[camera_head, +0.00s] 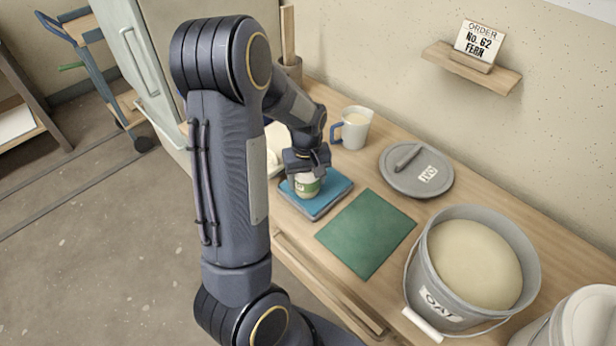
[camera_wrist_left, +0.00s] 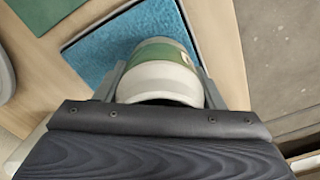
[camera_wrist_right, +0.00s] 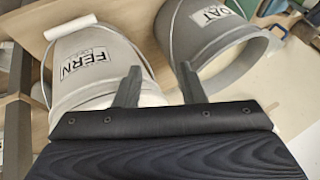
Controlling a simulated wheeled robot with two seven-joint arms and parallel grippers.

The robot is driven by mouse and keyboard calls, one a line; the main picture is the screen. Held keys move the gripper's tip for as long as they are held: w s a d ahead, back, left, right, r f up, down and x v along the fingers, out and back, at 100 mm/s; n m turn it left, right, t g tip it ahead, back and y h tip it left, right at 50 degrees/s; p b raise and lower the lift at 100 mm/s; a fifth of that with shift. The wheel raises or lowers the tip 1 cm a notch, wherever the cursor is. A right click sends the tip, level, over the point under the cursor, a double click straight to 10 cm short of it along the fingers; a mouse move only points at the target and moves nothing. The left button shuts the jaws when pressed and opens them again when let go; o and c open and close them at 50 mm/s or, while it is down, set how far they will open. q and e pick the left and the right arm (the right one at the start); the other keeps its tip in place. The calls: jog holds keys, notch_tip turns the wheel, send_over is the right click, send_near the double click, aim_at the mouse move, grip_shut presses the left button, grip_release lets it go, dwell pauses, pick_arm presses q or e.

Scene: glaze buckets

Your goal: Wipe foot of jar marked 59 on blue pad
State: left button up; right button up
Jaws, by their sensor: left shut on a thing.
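A small cream jar with a green band (camera_head: 306,188) is at the blue pad (camera_head: 327,206) on the bench; it also shows in the left wrist view (camera_wrist_left: 160,78). My left gripper (camera_head: 307,172) is shut on the jar from above, with one finger on each side of it. The jar looks upright over the pad's middle; its foot is hidden from clear view, and I cannot tell whether it touches the pad. The number on its label is too small to read. My right gripper (camera_wrist_right: 158,88) is open and empty, near a bucket marked FERN (camera_wrist_right: 95,70).
A green mat (camera_head: 366,234) lies beside the pad. A bucket marked OAT (camera_head: 440,295) stands to the right, full of pale glaze. A grey lid (camera_head: 425,182) and a jug with a blue handle (camera_head: 356,130) are behind. A shelf card reads No. 62 FERN (camera_head: 478,43).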

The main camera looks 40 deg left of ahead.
notch_tip(320, 180, up, 6)
jog(key=p, duration=0.6)
dwell(0.4)
